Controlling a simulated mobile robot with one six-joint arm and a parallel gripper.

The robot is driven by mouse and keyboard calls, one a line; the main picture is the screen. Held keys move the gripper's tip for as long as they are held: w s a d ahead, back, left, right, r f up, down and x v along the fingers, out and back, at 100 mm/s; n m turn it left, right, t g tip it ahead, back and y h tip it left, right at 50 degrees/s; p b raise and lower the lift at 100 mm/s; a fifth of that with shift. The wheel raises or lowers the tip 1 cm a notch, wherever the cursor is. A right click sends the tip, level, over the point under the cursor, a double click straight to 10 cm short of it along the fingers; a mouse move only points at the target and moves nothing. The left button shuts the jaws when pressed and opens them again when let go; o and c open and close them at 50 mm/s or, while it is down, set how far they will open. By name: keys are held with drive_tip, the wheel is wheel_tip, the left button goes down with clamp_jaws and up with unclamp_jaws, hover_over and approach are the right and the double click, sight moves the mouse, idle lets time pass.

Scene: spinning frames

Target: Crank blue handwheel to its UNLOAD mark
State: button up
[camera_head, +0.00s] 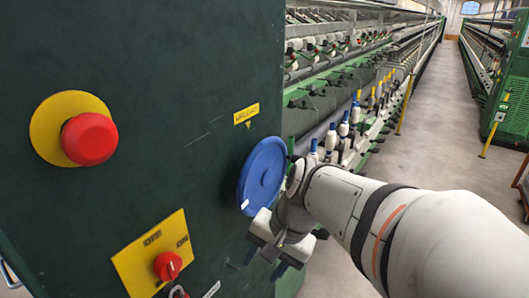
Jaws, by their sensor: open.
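The blue handwheel (258,177) is mounted on the dark green machine panel, seen at an angle. A white mark (245,204) sits on its lower left rim. A yellow label (246,114) with a small yellow pointer (249,125) is on the panel above the wheel; its lettering is too small to read surely. My gripper (270,254) is open, just below and right of the wheel's lower edge. No object shows between its jaws. My arm and wrist cover the area right of the wheel, and I cannot make out a crank knob.
A red push button (89,139) on a yellow disc and a red rotary switch (168,265) on a yellow plate (130,262) stick out from the panel at left. Spinning frames with bobbins (344,129) run back behind the wheel. The aisle floor (437,100) is clear.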

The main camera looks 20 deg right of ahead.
drive_tip(key=w+d+r+m+t+y+b, duration=0.25)
drive_tip(key=w+d+r+m+t, duration=0.35)
drive_tip(key=d+m, duration=0.4)
drive_tip(key=w+d+r+m+t+y+b, duration=0.1)
drive_tip(key=w+d+r+m+t+y, duration=0.25)
drive_tip(key=w+d+m+t, duration=0.5)
drive_tip(key=w+a+m, duration=0.1)
drive_tip(key=w+a+m+g+p, duration=0.1)
drive_tip(key=w+a, duration=0.1)
drive_tip(key=shift+w+a+f+g+y, duration=0.1)
drive_tip(key=shift+w+a+g+y, duration=0.05)
drive_tip(key=shift+w+g+y, duration=0.2)
clamp_jaws()
